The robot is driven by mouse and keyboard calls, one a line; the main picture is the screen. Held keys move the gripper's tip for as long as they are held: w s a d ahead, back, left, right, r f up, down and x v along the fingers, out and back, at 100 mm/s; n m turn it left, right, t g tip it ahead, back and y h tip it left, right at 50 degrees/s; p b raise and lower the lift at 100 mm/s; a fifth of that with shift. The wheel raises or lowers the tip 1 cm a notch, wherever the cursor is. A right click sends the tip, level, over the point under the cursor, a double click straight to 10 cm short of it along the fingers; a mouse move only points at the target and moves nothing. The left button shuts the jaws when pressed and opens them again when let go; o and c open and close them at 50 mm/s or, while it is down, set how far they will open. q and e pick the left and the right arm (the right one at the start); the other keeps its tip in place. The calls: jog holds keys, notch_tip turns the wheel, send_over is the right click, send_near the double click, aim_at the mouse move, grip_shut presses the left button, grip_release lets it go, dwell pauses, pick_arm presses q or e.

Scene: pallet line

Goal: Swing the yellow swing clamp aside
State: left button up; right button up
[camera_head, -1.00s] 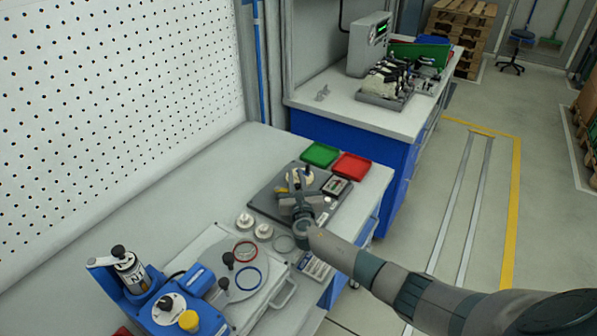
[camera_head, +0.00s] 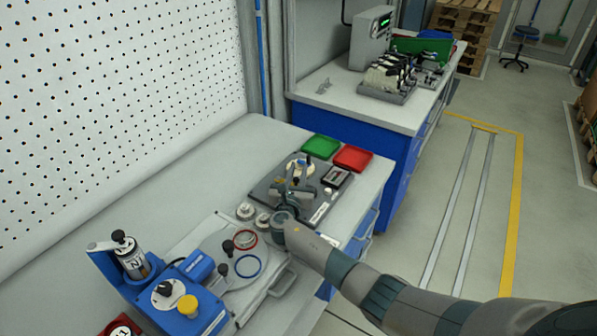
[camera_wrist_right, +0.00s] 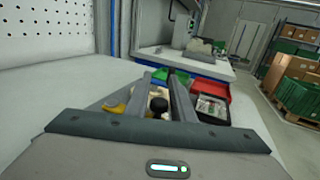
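The yellow swing clamp (camera_wrist_right: 115,108) shows in the right wrist view as a small yellow piece just left of my right gripper's left finger. In the head view my gripper largely hides the clamp. My right gripper (camera_head: 295,183) is over the dark fixture plate (camera_head: 322,209); in the right wrist view (camera_wrist_right: 160,78) its two fingers stand apart. A pale part with a black knob (camera_wrist_right: 158,104) shows between and beyond the fingers. I see no contact between the fingers and the yellow piece. My left gripper is not in view.
A green tray (camera_head: 321,146) and a red tray (camera_head: 353,158) sit behind the plate. White round parts (camera_head: 245,211) lie at its left. A grey board with rings (camera_head: 270,292) and a blue device (camera_head: 170,300) are nearer.

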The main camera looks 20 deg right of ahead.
aim_at(295, 180)
jog(key=shift+o, duration=0.7)
jog(key=shift+s, duration=0.1)
jog(key=shift+s+a, duration=0.15)
jog(key=shift+a, duration=0.05)
jog(key=shift+b+v, duration=0.7)
jog(key=shift+v, duration=2.8)
